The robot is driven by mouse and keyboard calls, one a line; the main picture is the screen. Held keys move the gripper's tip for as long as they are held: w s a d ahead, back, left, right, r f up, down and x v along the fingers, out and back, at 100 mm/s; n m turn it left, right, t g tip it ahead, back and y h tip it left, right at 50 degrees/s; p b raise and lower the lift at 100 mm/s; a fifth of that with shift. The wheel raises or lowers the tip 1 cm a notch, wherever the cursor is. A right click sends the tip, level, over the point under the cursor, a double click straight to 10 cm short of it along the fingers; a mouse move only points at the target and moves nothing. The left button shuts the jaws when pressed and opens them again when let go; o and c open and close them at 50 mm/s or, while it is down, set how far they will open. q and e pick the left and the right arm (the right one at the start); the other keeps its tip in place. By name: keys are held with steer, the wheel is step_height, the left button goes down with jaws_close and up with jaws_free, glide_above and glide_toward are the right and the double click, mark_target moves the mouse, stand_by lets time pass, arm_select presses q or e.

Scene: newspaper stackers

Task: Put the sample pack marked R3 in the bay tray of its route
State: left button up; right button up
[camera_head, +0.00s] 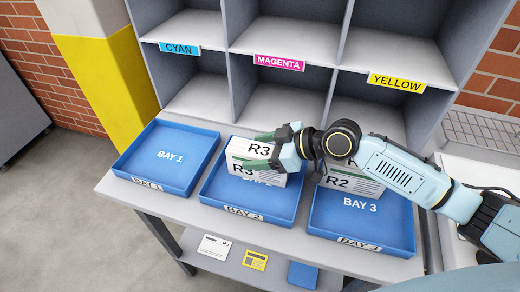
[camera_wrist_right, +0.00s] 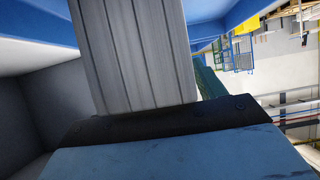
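The white sample pack marked R3 (camera_head: 241,153) is at the Bay 2 tray (camera_head: 214,196), in it or just above it; I cannot tell if it touches the floor. My right gripper (camera_head: 262,151) has green fingers on the near and far sides of this pack and looks shut on it. In the right wrist view a grey ribbed face, apparently the pack (camera_wrist_right: 135,55), fills the middle beside a green finger (camera_wrist_right: 208,80). The Bay 1 tray (camera_head: 187,157) is empty. The Bay 3 tray (camera_head: 383,233) holds a pack marked R2 (camera_head: 345,184), partly hidden by my right arm. My left gripper is out of view.
A grey shelf unit (camera_head: 230,70) with cyan, magenta and yellow signs stands directly behind the trays. Cards (camera_head: 214,248) and a blue item (camera_head: 302,275) lie on the lower shelf. A yellow and white post (camera_head: 107,80) is at left. A wire basket (camera_head: 485,130) is at right.

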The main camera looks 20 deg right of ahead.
steer(key=shift+r, duration=0.2)
steer(key=v, duration=1.2)
